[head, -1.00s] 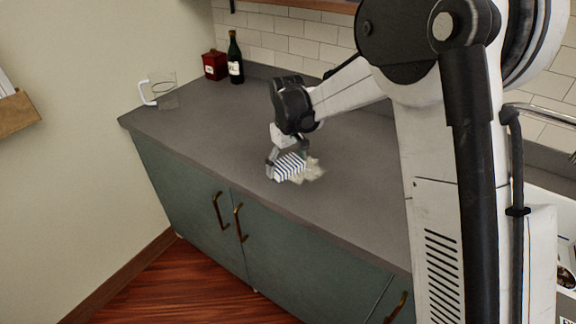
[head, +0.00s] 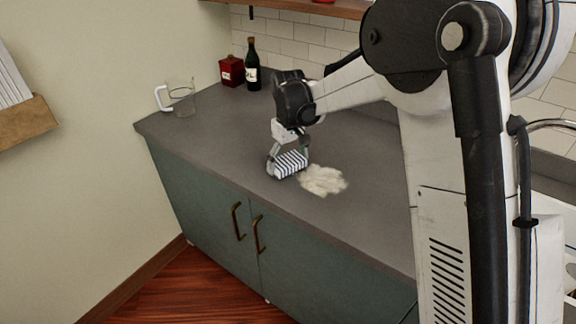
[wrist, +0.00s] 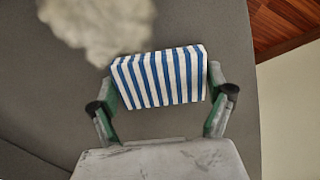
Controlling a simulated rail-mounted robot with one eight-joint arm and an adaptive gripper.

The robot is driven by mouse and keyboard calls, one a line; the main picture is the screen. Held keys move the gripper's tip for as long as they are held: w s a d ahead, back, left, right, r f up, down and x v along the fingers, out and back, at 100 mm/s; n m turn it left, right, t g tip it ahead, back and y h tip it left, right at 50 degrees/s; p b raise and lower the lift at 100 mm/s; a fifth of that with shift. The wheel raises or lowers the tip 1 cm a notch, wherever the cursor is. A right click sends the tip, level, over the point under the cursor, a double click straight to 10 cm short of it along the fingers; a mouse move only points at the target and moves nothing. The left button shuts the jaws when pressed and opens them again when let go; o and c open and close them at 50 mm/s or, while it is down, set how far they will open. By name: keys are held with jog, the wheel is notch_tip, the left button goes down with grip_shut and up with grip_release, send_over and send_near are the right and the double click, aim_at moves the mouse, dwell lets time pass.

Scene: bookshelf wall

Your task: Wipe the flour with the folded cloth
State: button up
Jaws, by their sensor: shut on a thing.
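The folded cloth (head: 290,164) has blue and white stripes. My gripper (head: 288,160) is shut on it, with one finger at each end of the cloth. In the wrist view the cloth (wrist: 160,77) lies between the two fingers of my gripper (wrist: 162,90). The cloth is at or just above the countertop; I cannot tell whether it touches. The flour (head: 323,180) is a pale patch on the counter, just right of the cloth in the head view.
The grey countertop (head: 215,143) is clear to the left of my gripper. A glass pitcher (head: 181,97), a red canister (head: 231,70) and a dark bottle (head: 252,66) stand towards the back left. The counter's front edge lies close to the cloth.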

jog(key=shift+s+d+r, duration=0.2)
jog(key=shift+r, duration=0.45)
jog(key=shift+w+a+r+p, duration=0.1)
jog(key=shift+w+r+p, duration=0.05)
jog(key=shift+r+p, duration=1.05)
jog(key=shift+r, duration=1.15)
